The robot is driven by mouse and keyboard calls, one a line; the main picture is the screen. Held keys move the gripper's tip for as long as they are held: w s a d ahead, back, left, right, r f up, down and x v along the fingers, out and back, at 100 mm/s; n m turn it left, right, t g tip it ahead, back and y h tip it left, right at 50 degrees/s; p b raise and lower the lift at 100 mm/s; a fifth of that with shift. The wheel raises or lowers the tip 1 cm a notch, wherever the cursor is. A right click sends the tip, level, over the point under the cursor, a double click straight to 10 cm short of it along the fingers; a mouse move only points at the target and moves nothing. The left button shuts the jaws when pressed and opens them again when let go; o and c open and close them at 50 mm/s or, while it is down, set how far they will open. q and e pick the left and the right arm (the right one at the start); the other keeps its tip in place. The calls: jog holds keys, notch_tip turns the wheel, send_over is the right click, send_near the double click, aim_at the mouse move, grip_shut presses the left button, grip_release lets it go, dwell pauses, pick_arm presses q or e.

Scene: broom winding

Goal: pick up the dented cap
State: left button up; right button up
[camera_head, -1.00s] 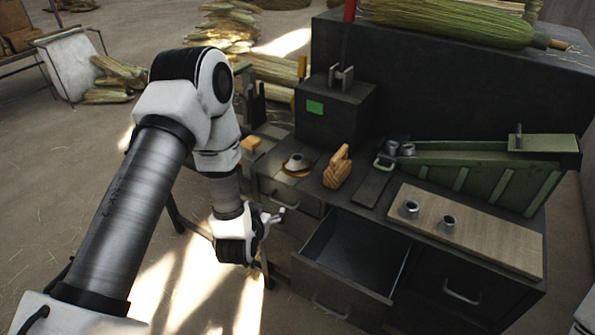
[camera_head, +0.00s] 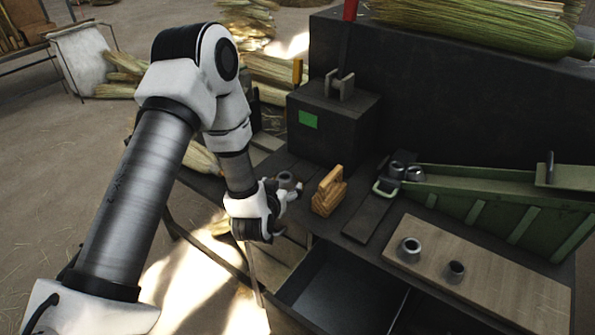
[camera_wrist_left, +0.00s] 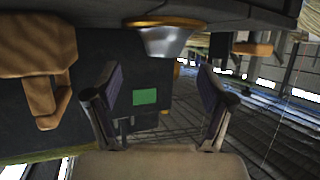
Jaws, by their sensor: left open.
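My left gripper (camera_head: 290,193) is at the left end of the bench, close to a grey metal cap (camera_head: 286,179) that it partly hides. In the left wrist view, which looks upside down, the jaws (camera_wrist_left: 162,92) are open and empty. There the cap (camera_wrist_left: 163,38) is a flared silver cone with a gold rim, just beyond the fingers and apart from them. Two more grey caps stand on a wooden board: a left one (camera_head: 409,249) and a right one (camera_head: 455,271). I cannot tell which cap is dented. My right gripper is not in view.
A wooden block (camera_head: 328,193) stands right of my left gripper; it also shows in the left wrist view (camera_wrist_left: 40,60). Behind is a dark box with a green label (camera_head: 308,120). A green trough (camera_head: 490,205) has small metal pieces at its left end. An open drawer (camera_head: 335,290) juts forward below.

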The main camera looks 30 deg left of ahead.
aim_at(287, 175)
pick_arm(q)
jog(key=shift+w+a+f, duration=0.15)
jog(key=shift+w+a, duration=0.05)
jog(key=shift+w, duration=0.3)
jog(key=shift+w+a, duration=0.1)
jog(key=shift+a, duration=0.1)
jog(key=p+x, duration=0.1)
jog(key=x, duration=0.4)
jog(key=shift+w+a+f, duration=0.1)
jog(key=shift+w, duration=0.1)
jog(key=shift+s, duration=0.15)
jog(key=shift+s+r, duration=0.1)
jog(key=shift+r, duration=0.1)
jog(key=c, duration=1)
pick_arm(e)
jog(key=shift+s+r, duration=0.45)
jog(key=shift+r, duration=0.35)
